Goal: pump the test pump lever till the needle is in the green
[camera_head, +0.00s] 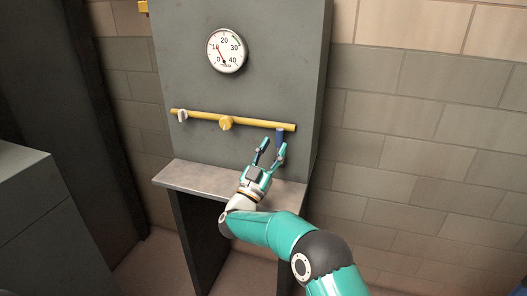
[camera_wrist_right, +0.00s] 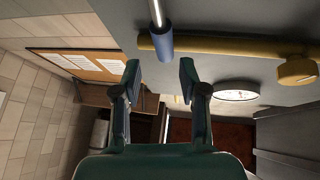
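The lever's blue grip (camera_head: 279,135) shows at the right end of the yellow pipe (camera_head: 250,122) on the grey panel. In the wrist view the blue grip (camera_wrist_right: 165,44) sits on a thin pale rod. My right gripper (camera_head: 272,149) is open and empty, just below the grip. In the wrist view its fingertips (camera_wrist_right: 159,75) are spread, with the grip ahead of the gap and apart from them. I cannot clearly make out a green band. My left gripper is not in view.
A yellow knob (camera_head: 226,123) and a pale fitting (camera_head: 182,116) sit on the pipe, left of the lever. A grey shelf (camera_head: 200,179) juts out below. A grey cabinet (camera_head: 40,215) stands at the left. Free room lies to the right, before the tiled wall (camera_head: 420,150).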

